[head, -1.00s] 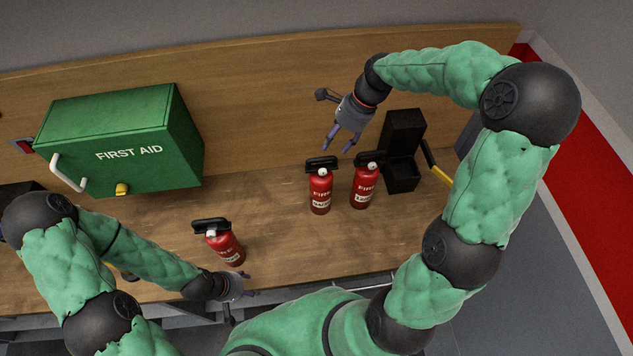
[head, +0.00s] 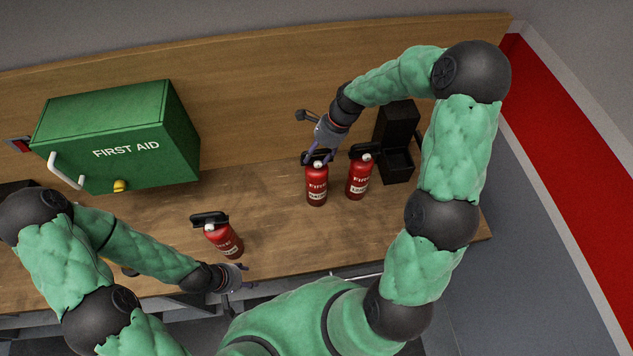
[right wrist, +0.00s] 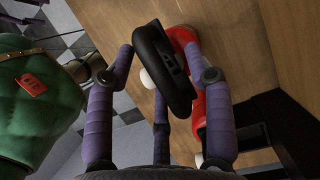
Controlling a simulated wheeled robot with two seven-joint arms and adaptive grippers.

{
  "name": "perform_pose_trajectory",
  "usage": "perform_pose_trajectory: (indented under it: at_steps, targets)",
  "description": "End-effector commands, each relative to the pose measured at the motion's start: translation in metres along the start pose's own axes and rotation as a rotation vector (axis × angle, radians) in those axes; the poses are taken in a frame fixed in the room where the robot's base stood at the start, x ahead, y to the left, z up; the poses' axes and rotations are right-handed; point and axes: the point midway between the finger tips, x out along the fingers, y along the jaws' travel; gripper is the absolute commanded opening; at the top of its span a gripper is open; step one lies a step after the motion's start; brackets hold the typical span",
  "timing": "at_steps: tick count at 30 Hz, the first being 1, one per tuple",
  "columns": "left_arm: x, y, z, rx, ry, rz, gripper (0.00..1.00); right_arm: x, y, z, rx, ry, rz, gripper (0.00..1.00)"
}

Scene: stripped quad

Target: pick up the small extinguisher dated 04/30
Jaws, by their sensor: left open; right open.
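Three small red extinguishers with black tops stand on the wooden bench: a left one (head: 223,238), a middle one (head: 316,186) and a right one (head: 359,180). Their labels are too small to read a date. My right gripper (head: 322,152) is open at the top of the middle extinguisher. In the right wrist view a black extinguisher top (right wrist: 165,70) lies between the spread purple fingers of my right gripper (right wrist: 165,85), with red body partly hidden behind a finger. My left gripper (head: 240,281) is open and empty at the bench's front edge, below the left extinguisher.
A green first aid box (head: 120,140) with a white handle is at the left back. A black open holder (head: 397,145) stands right of the right extinguisher. The bench (head: 275,235) is clear between the left and middle extinguishers.

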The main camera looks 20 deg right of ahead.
Motion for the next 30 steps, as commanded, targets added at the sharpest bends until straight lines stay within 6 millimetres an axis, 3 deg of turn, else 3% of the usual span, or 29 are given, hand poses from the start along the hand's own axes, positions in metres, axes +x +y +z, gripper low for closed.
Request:
perform_pose_trajectory:
  at_steps: [6,12,25,30]
  targets:
    - [0.000,0.000,0.000,0.000,0.000,0.000,0.54,0.001,0.000,0.000,0.000,0.000,0.000,0.53]
    - [0.000,0.000,0.000,0.000,0.000,0.000,0.54,0.001,0.000,0.000,0.000,0.000,0.000,0.00]
    - [0.001,0.000,0.000,0.000,0.000,0.000,0.54,-0.004,-0.003,0.001,-0.001,-0.001,-0.008,0.00]
    - [0.004,-0.001,0.000,0.000,0.000,0.000,0.54,-0.014,-0.003,0.005,0.000,-0.001,-0.010,0.00]
